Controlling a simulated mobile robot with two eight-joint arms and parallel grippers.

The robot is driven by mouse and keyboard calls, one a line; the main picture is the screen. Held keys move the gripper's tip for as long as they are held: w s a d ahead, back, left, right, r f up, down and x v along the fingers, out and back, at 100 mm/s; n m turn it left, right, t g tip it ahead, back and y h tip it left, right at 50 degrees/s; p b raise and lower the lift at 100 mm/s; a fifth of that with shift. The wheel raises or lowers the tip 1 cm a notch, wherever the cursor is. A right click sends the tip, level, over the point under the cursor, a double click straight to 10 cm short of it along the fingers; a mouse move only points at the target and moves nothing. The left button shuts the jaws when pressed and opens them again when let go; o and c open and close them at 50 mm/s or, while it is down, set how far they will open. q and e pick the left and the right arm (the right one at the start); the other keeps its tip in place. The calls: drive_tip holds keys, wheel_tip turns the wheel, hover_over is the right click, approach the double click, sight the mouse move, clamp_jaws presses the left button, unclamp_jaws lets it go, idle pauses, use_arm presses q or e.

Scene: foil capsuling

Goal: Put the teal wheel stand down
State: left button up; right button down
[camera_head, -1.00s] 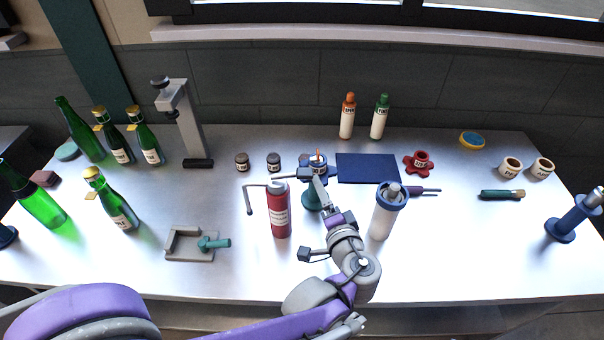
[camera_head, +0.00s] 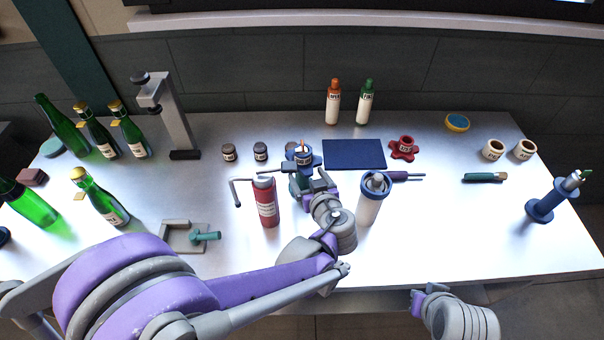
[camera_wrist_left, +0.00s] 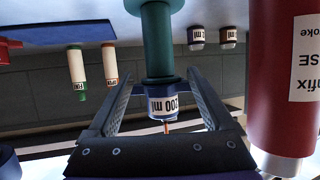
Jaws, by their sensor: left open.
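The teal wheel stand (camera_head: 299,187) is upright among the objects in the middle of the table, partly hidden by my left gripper (camera_head: 308,180). In the left wrist view, which looks upside down, its teal column (camera_wrist_left: 158,40) rises between the fingers of my left gripper (camera_wrist_left: 162,105). The fingers are spread, with a visible gap on each side. Its base is cut off there, so I cannot see its full contact with the table.
A red cylinder (camera_head: 266,203) stands close left of the stand. A white bottle with a blue collar (camera_head: 369,205) stands close right. A dark blue mat (camera_head: 354,154) lies behind at right. Small dark jars (camera_head: 229,153) are behind at left. The front right of the table is clear.

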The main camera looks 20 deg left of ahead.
use_arm(q)
drive_tip(key=x, duration=0.5)
drive_tip(key=shift+w+a, duration=0.1)
drive_tip(key=shift+w, duration=0.15)
drive_tip(key=shift+r, duration=0.1)
clamp_jaws()
